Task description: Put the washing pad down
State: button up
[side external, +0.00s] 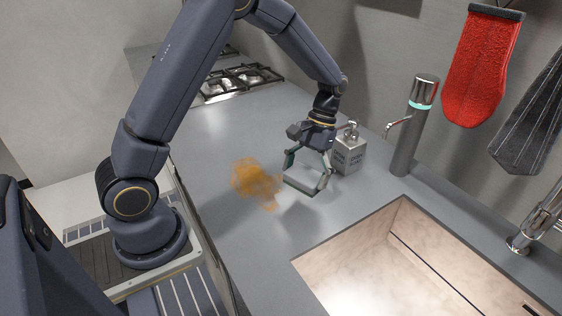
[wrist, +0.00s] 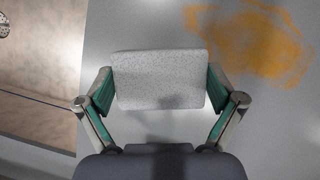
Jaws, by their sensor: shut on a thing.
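The washing pad (wrist: 160,79) is a pale grey speckled rectangular block. My gripper (wrist: 158,90) is shut on it, with one green-lined finger against each short end. In the side external view the pad (side external: 301,186) hangs between the fingers of my gripper (side external: 308,176), low over the grey counter (side external: 210,135). I cannot tell whether its underside touches the counter. An orange stain (side external: 256,182) lies on the counter to the left of the pad; in the wrist view the stain (wrist: 258,45) is at the upper right.
A soap bottle (side external: 349,153) stands just behind my gripper, beside a tall grey dispenser (side external: 408,130). The sink (side external: 400,245) opens at the front right. A gas hob (side external: 238,78) is at the back. A red mitt (side external: 482,65) hangs on the wall. The counter's left part is clear.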

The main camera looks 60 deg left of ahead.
jog(key=s+a+r+n+t+h, duration=0.1)
jog(key=s+a+r+n, duration=0.15)
jog(key=a+n, duration=0.35)
jog(key=s+a+r+n+t+h, duration=0.15)
jog(key=s+a+n, duration=0.25)
jog(key=a, duration=0.4)
jog(key=s+a+r+n+t+h, duration=0.1)
jog(key=s+a+r+n+t, duration=0.2)
jog(key=a, duration=0.4)
jog(key=n+g, duration=0.1)
send_over(259, 148)
jog(key=shift+y, duration=0.25)
jog(key=f, duration=0.8)
jog(key=shift+s+a+f, duration=0.3)
jog(key=shift+s, duration=0.1)
jog(key=shift+w+a+f, duration=0.15)
jog(key=shift+w+f, duration=0.15)
jog(key=shift+f, duration=1.7)
jog(key=shift+f, duration=0.15)
jog(key=o, duration=0.6)
